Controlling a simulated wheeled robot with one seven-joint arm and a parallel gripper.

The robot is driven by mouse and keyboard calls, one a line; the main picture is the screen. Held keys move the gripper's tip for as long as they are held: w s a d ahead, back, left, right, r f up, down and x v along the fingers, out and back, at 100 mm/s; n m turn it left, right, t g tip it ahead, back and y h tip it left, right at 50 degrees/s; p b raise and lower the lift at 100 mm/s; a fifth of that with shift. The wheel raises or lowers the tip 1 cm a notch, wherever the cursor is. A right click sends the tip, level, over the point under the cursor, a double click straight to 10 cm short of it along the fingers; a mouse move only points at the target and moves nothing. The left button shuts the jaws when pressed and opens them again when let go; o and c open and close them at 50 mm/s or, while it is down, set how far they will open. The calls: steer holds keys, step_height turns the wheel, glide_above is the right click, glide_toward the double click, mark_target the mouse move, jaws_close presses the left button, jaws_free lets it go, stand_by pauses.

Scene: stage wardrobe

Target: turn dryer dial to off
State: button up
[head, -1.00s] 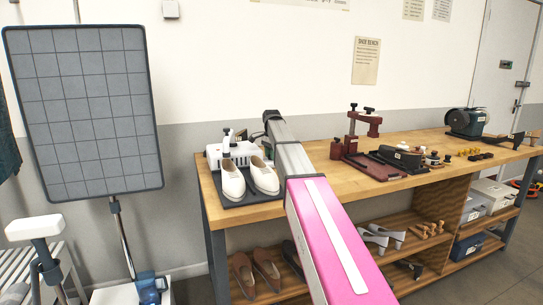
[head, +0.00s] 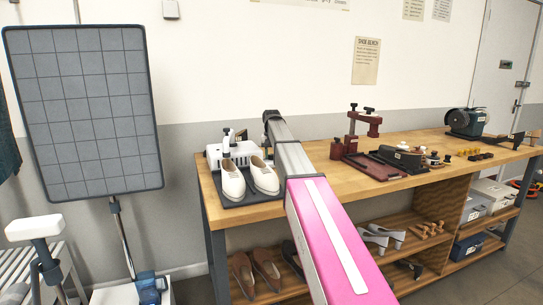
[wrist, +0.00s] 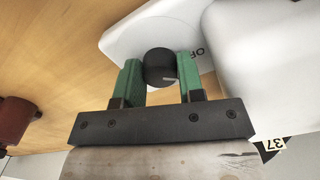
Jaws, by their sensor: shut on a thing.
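The shoe dryer (head: 214,153) is a white unit on the left end of the wooden bench, with a pair of cream shoes (head: 233,181) on the dark tray in front of it. In the wrist view its white panel (wrist: 125,42) carries a round black dial (wrist: 158,62) with a pale pointer mark on its near right edge. Part of an "OFF" label shows beside the right finger. My gripper (wrist: 160,72) has its two green fingers on either side of the dial, shut on it. In the head view my pink and grey arm reaches there, and the dial and fingers cannot be made out.
A dark red clamp stand (head: 364,130) and a black shoe tool on a tray stand mid-bench. Brown shoes (head: 265,268) sit on the lower shelf. A rounded white body (wrist: 265,50) fills the wrist view's right side.

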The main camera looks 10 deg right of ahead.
mark_target(272, 155)
steer(key=shift+n, duration=1.9)
steer(key=o, duration=0.9)
step_height(272, 155, up, 10)
steer(key=shift+f, duration=0.25)
steer(key=shift+r, duration=0.65)
